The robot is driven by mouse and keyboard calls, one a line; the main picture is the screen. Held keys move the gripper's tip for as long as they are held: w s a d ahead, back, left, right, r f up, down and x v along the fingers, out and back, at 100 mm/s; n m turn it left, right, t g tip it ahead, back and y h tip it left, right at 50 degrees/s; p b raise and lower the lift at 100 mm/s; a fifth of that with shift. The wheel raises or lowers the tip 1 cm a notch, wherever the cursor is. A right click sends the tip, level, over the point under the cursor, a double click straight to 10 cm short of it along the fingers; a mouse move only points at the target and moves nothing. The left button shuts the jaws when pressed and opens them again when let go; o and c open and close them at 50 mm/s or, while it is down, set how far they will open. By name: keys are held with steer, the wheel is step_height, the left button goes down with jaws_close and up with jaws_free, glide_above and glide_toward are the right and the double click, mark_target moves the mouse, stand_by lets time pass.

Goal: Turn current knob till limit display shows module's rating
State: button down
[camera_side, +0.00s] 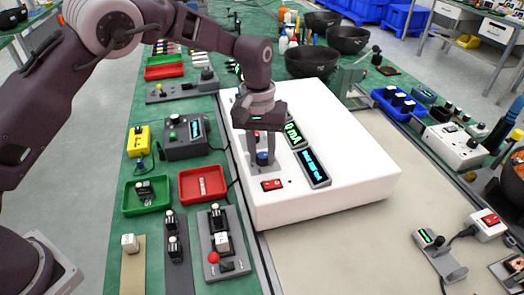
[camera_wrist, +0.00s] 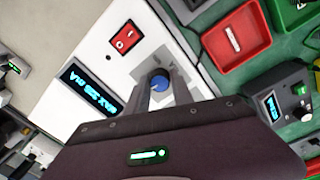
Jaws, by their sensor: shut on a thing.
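A white power unit (camera_side: 340,190) fills the middle of the side view. A blue knob (camera_side: 263,158) stands on its top face; it also shows in the wrist view (camera_wrist: 160,81). My gripper (camera_side: 262,162) points down at the knob, and its fingers are shut on the knob's two sides. Beside the knob is a blue-lit limit display (camera_side: 313,168); in the wrist view the display (camera_wrist: 90,88) appears to read MAX with a mA figure, too blurred to be sure. A green display (camera_side: 293,134) shows 0 mA, partly hidden. I cannot tell which module's rating applies.
A red rocker switch (camera_side: 272,184) sits close to the knob on the unit. Left of the unit are a red tray (camera_side: 190,197), a green tray (camera_side: 128,205) and a dark grey box with a small display (camera_side: 172,153). Black bowls (camera_side: 312,62) stand behind.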

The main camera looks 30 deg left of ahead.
mark_target(261, 155)
steer(key=shift+n, duration=0.5)
steer(key=shift+r, duration=0.1)
steer(key=c, duration=1.1)
jaws_free()
step_height(261, 155, up, 7)
steer(key=shift+a+f, duration=0.1)
steer(key=shift+f, duration=0.1)
steer(key=shift+r, duration=0.2)
